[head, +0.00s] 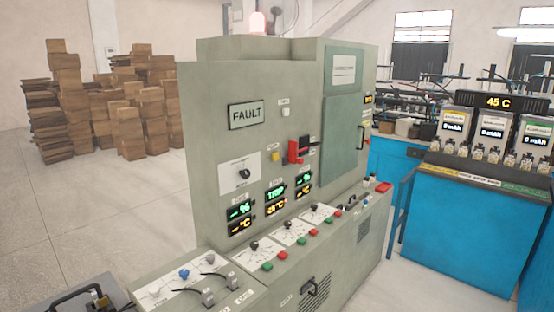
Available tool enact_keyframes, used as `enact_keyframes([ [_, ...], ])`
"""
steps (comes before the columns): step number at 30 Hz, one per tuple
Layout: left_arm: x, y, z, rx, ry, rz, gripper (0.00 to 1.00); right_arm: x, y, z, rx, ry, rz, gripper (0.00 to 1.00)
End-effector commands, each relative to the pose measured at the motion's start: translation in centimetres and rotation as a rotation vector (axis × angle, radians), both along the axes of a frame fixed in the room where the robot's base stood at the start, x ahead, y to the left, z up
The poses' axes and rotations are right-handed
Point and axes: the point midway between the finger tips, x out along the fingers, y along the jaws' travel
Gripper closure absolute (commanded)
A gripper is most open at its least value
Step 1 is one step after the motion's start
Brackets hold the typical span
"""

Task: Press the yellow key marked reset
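A grey-green control cabinet (225,95) stands in the middle of the head view. A small yellow key (275,157) sits on its upright front face, left of a red switch handle (294,151) and below the FAULT sign (246,115). Any lettering on the key is too small to read. Nothing touches or covers the key. Neither of my grippers shows in this view.
Below the key are lit displays (275,195). A sloping console with knobs and red and green buttons (283,257) juts out in front. A blue bench (475,225) with battery testers stands at right. Stacked boxes (120,105) stand behind left, with open floor before them.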

Motion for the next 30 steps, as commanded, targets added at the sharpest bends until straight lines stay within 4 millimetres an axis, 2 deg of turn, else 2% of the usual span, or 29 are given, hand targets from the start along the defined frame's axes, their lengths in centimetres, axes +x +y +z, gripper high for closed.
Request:
enact_keyframes([
  [2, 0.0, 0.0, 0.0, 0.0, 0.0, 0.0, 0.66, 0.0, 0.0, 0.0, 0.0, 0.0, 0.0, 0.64],
  [10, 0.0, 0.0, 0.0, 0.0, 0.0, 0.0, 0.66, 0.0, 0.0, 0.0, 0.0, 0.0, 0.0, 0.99],
  [30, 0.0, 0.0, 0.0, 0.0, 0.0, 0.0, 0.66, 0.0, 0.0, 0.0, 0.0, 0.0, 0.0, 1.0],
])
